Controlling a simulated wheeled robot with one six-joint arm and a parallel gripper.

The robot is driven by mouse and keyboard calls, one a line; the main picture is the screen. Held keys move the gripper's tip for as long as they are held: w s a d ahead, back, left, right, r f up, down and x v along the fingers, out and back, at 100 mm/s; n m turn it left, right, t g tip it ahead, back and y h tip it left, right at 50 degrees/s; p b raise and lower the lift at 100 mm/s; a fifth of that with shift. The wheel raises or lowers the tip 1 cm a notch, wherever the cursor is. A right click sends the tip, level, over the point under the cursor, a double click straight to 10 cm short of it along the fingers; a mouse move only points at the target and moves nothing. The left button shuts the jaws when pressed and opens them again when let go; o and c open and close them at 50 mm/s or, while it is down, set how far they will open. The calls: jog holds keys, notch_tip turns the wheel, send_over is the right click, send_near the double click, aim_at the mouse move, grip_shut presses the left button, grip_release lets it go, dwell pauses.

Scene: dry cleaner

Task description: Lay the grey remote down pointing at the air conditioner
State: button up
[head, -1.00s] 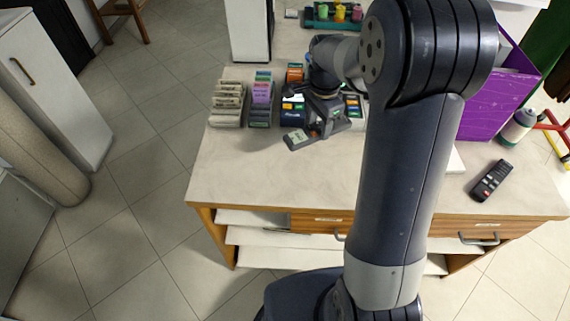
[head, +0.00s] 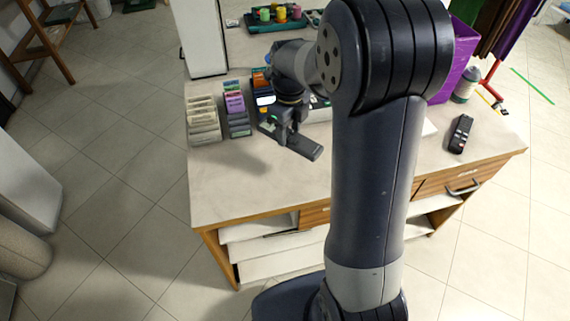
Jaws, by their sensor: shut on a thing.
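My gripper (head: 284,133) is shut on the grey remote (head: 305,147) and holds it above the counter's left part, in front of the card racks. The remote's long end sticks out to the lower right of the jaws. Its keys and screen cannot be made out, and the jaws hide part of it. A shadow on the counter lies to the left of it. I cannot make out an air conditioner in this view.
The counter (head: 235,190) is bare at its front left. Beige (head: 203,120) and coloured (head: 236,112) card racks stand behind. A black remote (head: 461,133) lies at the right, near a bottle (head: 466,85) and a purple box (head: 455,55). My arm hides the middle.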

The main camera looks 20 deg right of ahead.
aim_at(289, 164)
notch_tip(289, 164, down, 10)
jog(key=shift+r, duration=0.1)
dwell(0.4)
jog(key=shift+f, duration=0.25)
jog(key=o, duration=1.2)
jog(key=shift+r, duration=0.1)
jog(key=shift+c, duration=0.2)
notch_tip(289, 164, up, 12)
jog(key=shift+r, duration=0.2)
